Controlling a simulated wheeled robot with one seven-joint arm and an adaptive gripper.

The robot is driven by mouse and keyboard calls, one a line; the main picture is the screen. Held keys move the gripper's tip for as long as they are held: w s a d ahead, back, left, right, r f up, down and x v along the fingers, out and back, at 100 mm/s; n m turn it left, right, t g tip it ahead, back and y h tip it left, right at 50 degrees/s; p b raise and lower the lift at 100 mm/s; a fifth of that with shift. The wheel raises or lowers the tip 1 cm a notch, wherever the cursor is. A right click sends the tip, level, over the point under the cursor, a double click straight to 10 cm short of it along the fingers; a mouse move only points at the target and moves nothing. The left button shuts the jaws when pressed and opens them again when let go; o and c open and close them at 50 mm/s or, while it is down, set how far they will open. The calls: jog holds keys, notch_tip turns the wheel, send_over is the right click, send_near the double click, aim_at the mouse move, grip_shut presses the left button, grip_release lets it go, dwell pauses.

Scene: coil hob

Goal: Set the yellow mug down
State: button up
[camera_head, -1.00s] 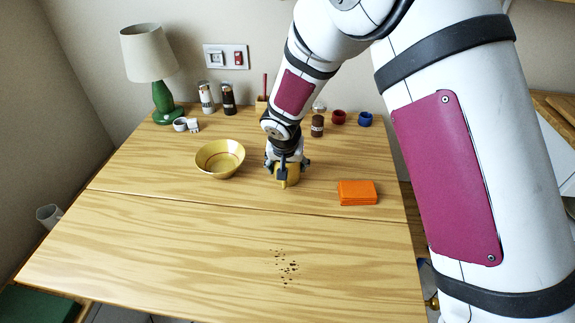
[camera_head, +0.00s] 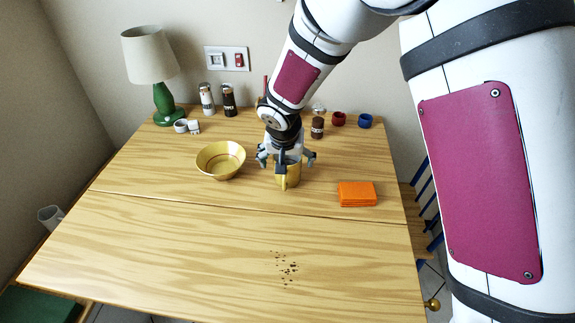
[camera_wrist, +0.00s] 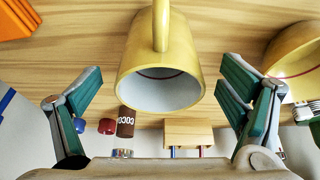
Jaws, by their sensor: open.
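The yellow mug (camera_head: 288,176) stands upright on the wooden table, between the bowl and the orange box, its handle toward the table's front. My gripper (camera_head: 287,163) is just above and around the mug, its fingers spread wide. In the wrist view the mug (camera_wrist: 161,66) shows its pale inside, and my gripper (camera_wrist: 160,90) has a green-padded finger on each side with clear gaps to the mug. Part of the mug's upper side is hidden by my gripper in the head view.
A gold bowl (camera_head: 221,160) stands left of the mug and an orange box (camera_head: 357,194) to its right. A cocoa jar (camera_head: 317,128), shakers (camera_head: 228,99) and a green lamp (camera_head: 163,103) stand behind. Dark specks (camera_head: 287,268) lie on the otherwise clear front of the table (camera_head: 180,260).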

jog(key=v, duration=0.7)
jog(key=shift+s+r+p, duration=0.1)
jog(key=shift+r+p, duration=0.15)
jog(key=shift+p, duration=0.05)
jog(key=s+d+r+h, duration=0.1)
jog(key=s+d+r, duration=0.55)
jog(key=d, duration=0.25)
jog(key=s+d+r, duration=0.5)
jog(key=d+r, duration=0.2)
jog(key=d, duration=0.2)
jog(key=s+d+g, duration=0.1)
jog(key=s+d, duration=0.2)
jog(key=s, duration=0.8)
jog(key=s+d+r+g+y, duration=0.1)
jog(key=s+d, duration=0.2)
jog(key=s, duration=0.8)
jog(key=shift+d+r, duration=0.15)
jog(key=shift+r, duration=0.15)
jog(key=shift+s, duration=0.1)
